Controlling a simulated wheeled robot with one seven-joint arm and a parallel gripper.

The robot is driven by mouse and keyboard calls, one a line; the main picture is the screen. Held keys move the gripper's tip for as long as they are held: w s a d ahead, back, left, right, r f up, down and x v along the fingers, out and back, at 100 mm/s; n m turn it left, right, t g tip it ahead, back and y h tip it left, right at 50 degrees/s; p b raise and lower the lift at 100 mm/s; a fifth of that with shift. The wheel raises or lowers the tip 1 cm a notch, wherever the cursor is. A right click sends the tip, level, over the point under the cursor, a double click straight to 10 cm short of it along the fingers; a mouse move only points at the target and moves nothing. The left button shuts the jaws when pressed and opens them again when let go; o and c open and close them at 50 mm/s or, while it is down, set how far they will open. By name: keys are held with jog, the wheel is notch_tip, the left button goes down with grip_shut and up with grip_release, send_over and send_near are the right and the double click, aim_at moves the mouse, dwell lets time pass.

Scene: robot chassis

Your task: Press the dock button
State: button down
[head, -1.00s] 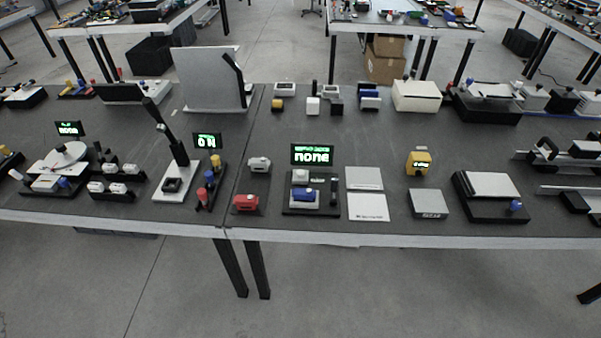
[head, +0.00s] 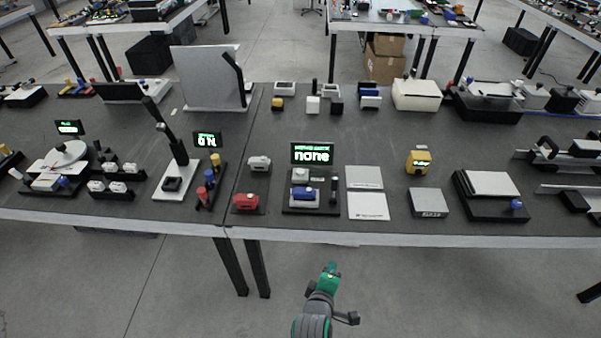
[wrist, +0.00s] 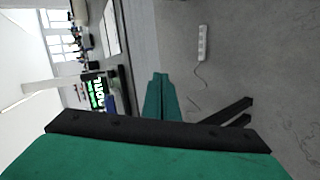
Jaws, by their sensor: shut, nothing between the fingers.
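A small station (head: 287,208) with a black base stands near the front edge of the table, below a display (head: 313,153) reading "none". It carries a grey-white block with a round top (head: 300,174) and a blue block (head: 303,194). No label I can read tells which part is the dock button. The display also shows, turned sideways, in the wrist view (wrist: 96,92). My gripper (head: 332,268) is green and shut, with nothing held. It is in front of the table edge, apart from the station. Its closed fingers also show in the wrist view (wrist: 160,80).
A red block (head: 246,201) stands left of the station, and white plates (head: 368,206) lie to its right. A yellow device (head: 418,162) and a grey box (head: 429,203) are farther right.

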jog(key=w+d+r+n+g, duration=0.1)
jog(key=w+d+r+n, duration=0.1)
jog(key=r, duration=0.4)
jog(key=w+d+r+n+g+h, duration=0.1)
jog(key=w+d+r+n, duration=0.1)
jog(key=w+d+r, duration=0.2)
jog(key=w+d+r+n+g+h, duration=0.1)
jog(key=w+d+r+n+g, duration=0.1)
jog(key=w+r, duration=0.5)
jog(key=shift+w+d+r, duration=0.2)
jog(key=shift+d+r, duration=0.3)
jog(key=shift+d, duration=0.35)
jog(key=shift+w+a, duration=0.1)
